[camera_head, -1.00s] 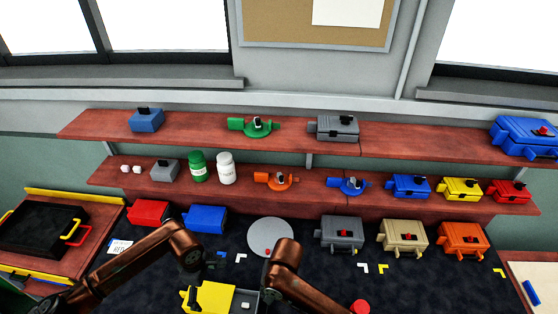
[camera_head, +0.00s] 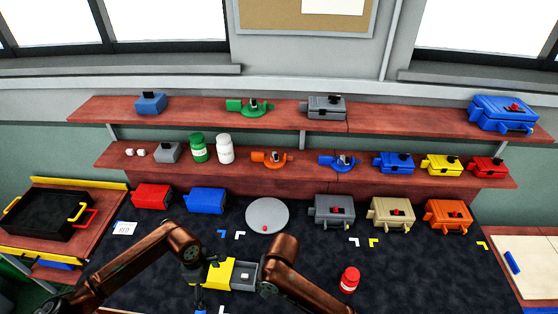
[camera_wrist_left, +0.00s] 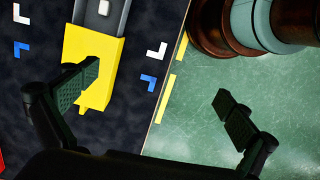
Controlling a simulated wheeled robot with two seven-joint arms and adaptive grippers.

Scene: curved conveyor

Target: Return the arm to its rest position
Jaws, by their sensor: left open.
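My left arm (camera_head: 130,262) comes in from the left in the head view, bent over the near left of the dark work surface. Its gripper (camera_wrist_left: 160,105) is open in the left wrist view, with nothing between the fingers. One finger overlaps the yellow box (camera_wrist_left: 92,48) in that view; I cannot tell whether they touch. The yellow box (camera_head: 219,274) is beside the left wrist in the head view, with its grey drawer (camera_head: 246,267) out and a small white piece (camera_head: 244,276) in it. My right arm (camera_head: 285,270) shows right of the drawer; its gripper is not in view.
A grey round plate (camera_head: 267,213) and several coloured boxes line the back, under two loaded shelves (camera_head: 300,180). A black tray (camera_head: 40,216) is far left. The surface at front right is clear.

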